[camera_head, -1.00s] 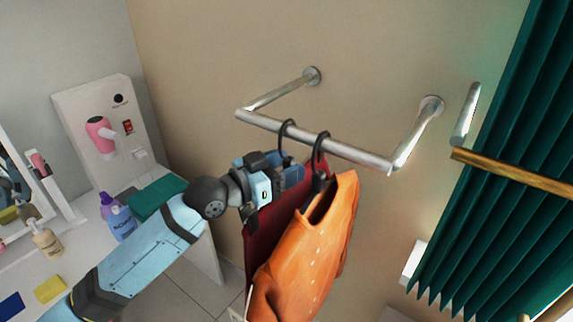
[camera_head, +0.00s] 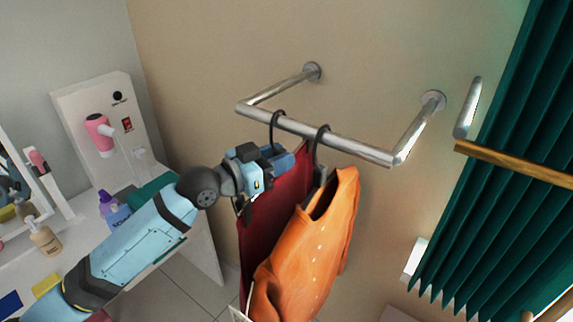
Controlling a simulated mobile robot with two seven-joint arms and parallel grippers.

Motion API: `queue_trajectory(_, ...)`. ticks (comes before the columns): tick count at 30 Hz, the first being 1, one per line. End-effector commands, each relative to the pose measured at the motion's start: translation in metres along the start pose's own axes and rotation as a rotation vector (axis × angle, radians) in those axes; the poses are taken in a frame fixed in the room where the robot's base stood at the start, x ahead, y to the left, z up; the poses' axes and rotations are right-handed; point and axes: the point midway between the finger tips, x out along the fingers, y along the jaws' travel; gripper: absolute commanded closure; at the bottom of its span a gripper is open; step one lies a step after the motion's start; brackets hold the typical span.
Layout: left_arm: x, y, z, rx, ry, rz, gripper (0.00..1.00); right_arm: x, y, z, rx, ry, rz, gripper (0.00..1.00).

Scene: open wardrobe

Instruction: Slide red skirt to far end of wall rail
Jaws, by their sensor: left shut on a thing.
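The silver wall rail (camera_head: 335,141) juts from the beige wall on two brackets. The red skirt (camera_head: 272,226) hangs from it by a dark hook, left of the orange garment (camera_head: 312,240), which partly covers it. My left gripper (camera_head: 277,160) is at the top of the red skirt's hanger, just below the rail, and is shut on it. The fingertips are partly hidden by the gripper's body. The skirt's hook sits on the left half of the rail, with a gap to the orange garment's hook. My right gripper is not in view.
The rail is bare left of the red skirt's hook up to its corner. A green curtain (camera_head: 510,170) and a wooden rod (camera_head: 515,166) are at the right. A white counter with bottles (camera_head: 112,210) and a pink hair dryer (camera_head: 98,130) stands at the left.

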Motion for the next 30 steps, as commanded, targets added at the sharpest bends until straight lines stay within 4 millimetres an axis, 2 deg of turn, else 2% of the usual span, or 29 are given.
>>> queue_trajectory(16,-0.015,-0.042,0.003,0.003,0.001,-0.002,0.87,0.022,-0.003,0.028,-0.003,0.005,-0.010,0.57)
queue_trajectory(17,-0.015,-0.043,0.001,0.002,0.001,-0.001,0.68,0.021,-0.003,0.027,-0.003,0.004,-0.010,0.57)
queue_trajectory(20,-0.015,-0.042,-0.001,0.000,0.001,0.000,0.45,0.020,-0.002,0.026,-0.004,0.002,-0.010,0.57)
queue_trajectory(21,-0.015,-0.042,-0.001,0.000,0.001,0.000,0.40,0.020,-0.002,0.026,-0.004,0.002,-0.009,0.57)
queue_trajectory(30,-0.017,-0.042,0.001,0.000,-0.002,-0.001,0.40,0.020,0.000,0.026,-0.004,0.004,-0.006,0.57)
